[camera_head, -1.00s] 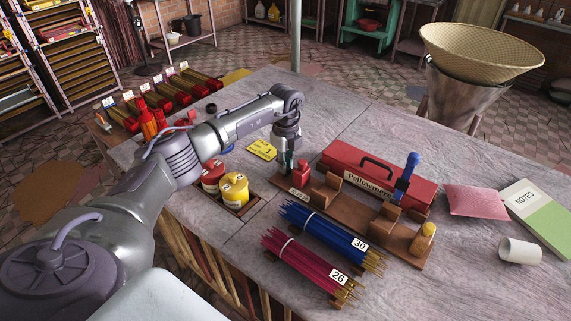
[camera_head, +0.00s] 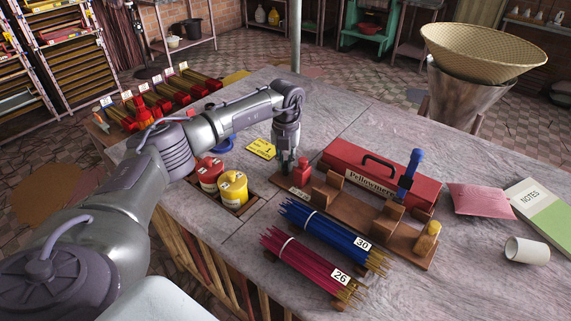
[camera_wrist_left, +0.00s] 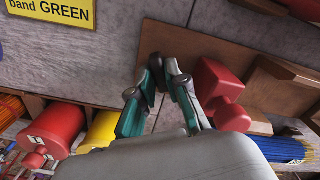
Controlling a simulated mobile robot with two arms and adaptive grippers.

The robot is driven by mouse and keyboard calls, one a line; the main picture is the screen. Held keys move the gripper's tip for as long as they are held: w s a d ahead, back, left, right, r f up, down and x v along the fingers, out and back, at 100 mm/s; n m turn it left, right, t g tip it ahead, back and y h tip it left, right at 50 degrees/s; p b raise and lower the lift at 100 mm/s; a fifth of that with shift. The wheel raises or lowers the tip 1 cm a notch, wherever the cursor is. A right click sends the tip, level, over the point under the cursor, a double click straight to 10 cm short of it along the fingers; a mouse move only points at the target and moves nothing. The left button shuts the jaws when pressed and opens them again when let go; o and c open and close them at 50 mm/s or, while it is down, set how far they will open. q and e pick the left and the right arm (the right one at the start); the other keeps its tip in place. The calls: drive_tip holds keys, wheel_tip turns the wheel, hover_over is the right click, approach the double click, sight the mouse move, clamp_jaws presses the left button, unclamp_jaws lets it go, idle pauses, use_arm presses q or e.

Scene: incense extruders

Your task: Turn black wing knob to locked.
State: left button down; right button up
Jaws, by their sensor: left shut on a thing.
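My left gripper (camera_head: 286,171) points down at the left end of the wooden stand (camera_head: 417,253), beside a red block (camera_head: 301,176). In the left wrist view its two green-and-dark fingers (camera_wrist_left: 163,64) come together at their tips over the end of the board, just left of the red block (camera_wrist_left: 220,92). They are shut on a small dark thing, which I take to be the black wing knob. It is almost wholly hidden by the fingertips, so its angle and any locked mark cannot be read. My right gripper is not in view.
A red Pellowmere box (camera_head: 340,156) and a blue-handled tool (camera_head: 409,172) stand close by on the right. Blue (camera_head: 322,227) and magenta (camera_head: 300,258) stick bundles lie in front. Red (camera_head: 209,173) and yellow (camera_head: 233,190) canisters stand left, a yellow card (camera_head: 261,149) behind.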

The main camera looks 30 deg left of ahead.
sight(285, 164)
use_arm(q)
drive_tip(key=m+b, duration=0.1)
drive_tip(key=m, duration=0.4)
drive_tip(key=shift+r+m, duration=0.1)
drive_tip(key=shift+m, duration=0.3)
idle(0.4)
drive_tip(key=c, duration=1.2)
unclamp_jaws()
drive_tip(key=shift+o, duration=0.2)
wheel_tip(285, 164, up, 12)
